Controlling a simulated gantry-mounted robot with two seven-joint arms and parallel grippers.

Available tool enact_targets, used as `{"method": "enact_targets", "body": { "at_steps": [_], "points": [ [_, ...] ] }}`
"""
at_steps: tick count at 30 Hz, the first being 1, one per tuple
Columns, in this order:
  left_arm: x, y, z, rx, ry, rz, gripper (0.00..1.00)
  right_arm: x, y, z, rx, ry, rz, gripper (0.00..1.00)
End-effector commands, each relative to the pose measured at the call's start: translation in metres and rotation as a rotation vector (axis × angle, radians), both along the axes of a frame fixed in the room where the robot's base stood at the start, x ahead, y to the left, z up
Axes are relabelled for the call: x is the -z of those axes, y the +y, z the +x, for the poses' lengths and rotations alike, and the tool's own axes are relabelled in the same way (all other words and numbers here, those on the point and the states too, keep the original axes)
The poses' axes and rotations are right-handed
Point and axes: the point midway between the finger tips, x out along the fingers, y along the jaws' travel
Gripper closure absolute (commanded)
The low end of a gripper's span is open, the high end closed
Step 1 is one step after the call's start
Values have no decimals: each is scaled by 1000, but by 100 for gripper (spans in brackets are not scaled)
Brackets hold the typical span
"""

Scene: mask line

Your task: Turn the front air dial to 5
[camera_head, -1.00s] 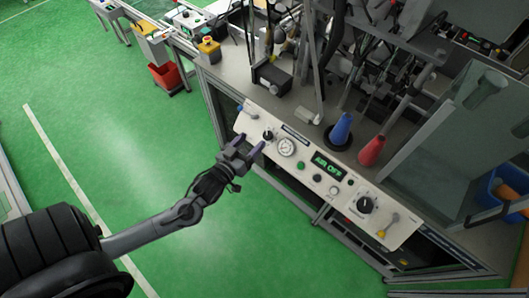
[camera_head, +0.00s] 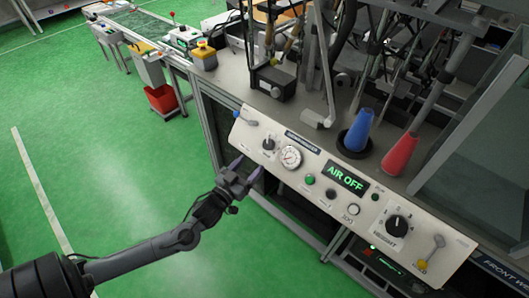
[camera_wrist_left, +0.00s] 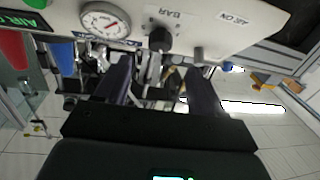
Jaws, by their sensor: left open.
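The control panel (camera_head: 290,185) is a sloping pale plate with a lit green "AIR OFF" display (camera_head: 347,179). A small black dial (camera_head: 268,144) sits near its left end, beside a round white gauge (camera_head: 291,157) with a red needle. A larger black dial (camera_head: 398,225) with marks around it sits near the right end; I cannot read its setting. My left gripper (camera_head: 247,167) is open and empty, just off the panel's front edge below the small dial. In the left wrist view the small dial (camera_wrist_left: 160,39), by a "BAR" label, lies beyond the gap between the fingers (camera_wrist_left: 158,72).
A blue cone (camera_head: 358,131) and a red cone (camera_head: 401,153) stand behind the panel. A lever (camera_head: 246,117) is at its left end and a yellow-tipped switch (camera_head: 430,252) at its right. A red bin (camera_head: 161,98) stands left. The green floor in front is open.

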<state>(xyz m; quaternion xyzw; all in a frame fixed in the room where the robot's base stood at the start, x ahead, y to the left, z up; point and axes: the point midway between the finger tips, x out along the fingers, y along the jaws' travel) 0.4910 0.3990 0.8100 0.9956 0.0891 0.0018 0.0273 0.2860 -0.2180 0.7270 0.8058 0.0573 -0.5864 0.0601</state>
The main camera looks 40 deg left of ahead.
Motion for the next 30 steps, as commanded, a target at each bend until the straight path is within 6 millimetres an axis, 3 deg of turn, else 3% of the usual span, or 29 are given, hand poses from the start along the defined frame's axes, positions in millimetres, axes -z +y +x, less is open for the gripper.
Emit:
{"method": "enact_targets", "body": {
  "at_steps": [15, 21, 30],
  "points": [
    [1, 14, 75, -1, -2, 1, 31, 25, -1, 0, -1, 0, -2, 57],
    [0, 16, 89, -1, -1, 1, 31, 29, -2, 0, -6, 1, -8, 57],
    [0, 17, 92, 0, 0, 0, 31, 29, -2, 0, -5, 1, -9, 57]
  ]
}}
